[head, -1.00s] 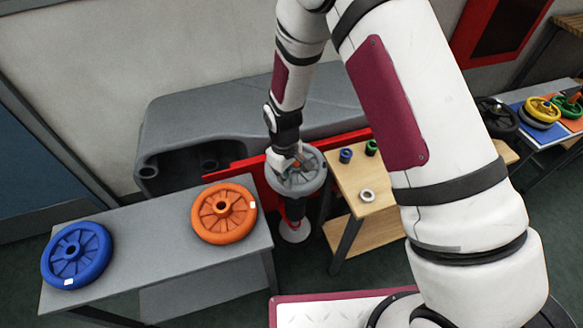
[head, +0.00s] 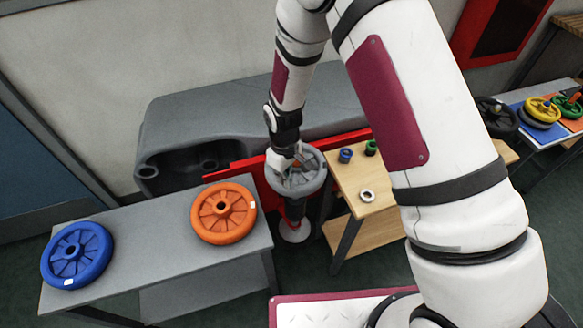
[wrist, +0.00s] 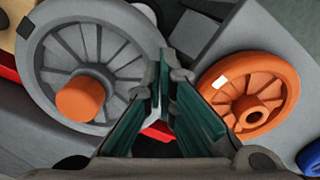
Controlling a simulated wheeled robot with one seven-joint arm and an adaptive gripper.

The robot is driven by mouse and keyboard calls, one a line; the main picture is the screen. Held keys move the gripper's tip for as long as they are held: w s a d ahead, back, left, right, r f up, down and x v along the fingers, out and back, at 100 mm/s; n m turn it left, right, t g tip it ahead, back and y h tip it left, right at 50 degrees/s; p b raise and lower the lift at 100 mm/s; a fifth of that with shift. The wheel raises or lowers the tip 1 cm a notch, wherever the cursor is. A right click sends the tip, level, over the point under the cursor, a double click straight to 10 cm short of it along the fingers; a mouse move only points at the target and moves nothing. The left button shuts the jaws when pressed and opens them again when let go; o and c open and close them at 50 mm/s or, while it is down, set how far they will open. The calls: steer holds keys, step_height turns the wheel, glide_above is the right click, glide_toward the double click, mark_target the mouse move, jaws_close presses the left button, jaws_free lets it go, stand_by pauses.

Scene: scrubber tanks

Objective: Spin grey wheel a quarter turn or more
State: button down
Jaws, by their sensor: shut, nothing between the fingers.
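The grey wheel (head: 314,181) lies face up on a stand in front of the red bar in the head view. In the wrist view the grey wheel (wrist: 48,52) fills the left, with an orange hub piece (wrist: 80,99), raised spokes and a dark mark on its upper left rim. My gripper (wrist: 163,68) is shut and empty, its fingertips over the wheel's right edge in the picture. In the head view my gripper (head: 297,167) is over the wheel and hides part of it. I cannot tell whether the fingers touch the wheel.
An orange wheel (head: 224,213) and a blue wheel (head: 77,255) lie on the grey table (head: 150,238) at left. A wooden stand (head: 377,210) at right holds a white ring (head: 367,195) and small blue and green parts. A dark grey tank body (head: 225,115) stands behind.

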mark_target(301, 187)
steer(key=shift+f, duration=0.8)
steer(key=shift+s+d, duration=0.2)
steer(key=shift+d, duration=0.35)
steer(key=shift+s+d, duration=0.15)
steer(key=shift+d, duration=0.35)
steer(key=shift+d, duration=1.15)
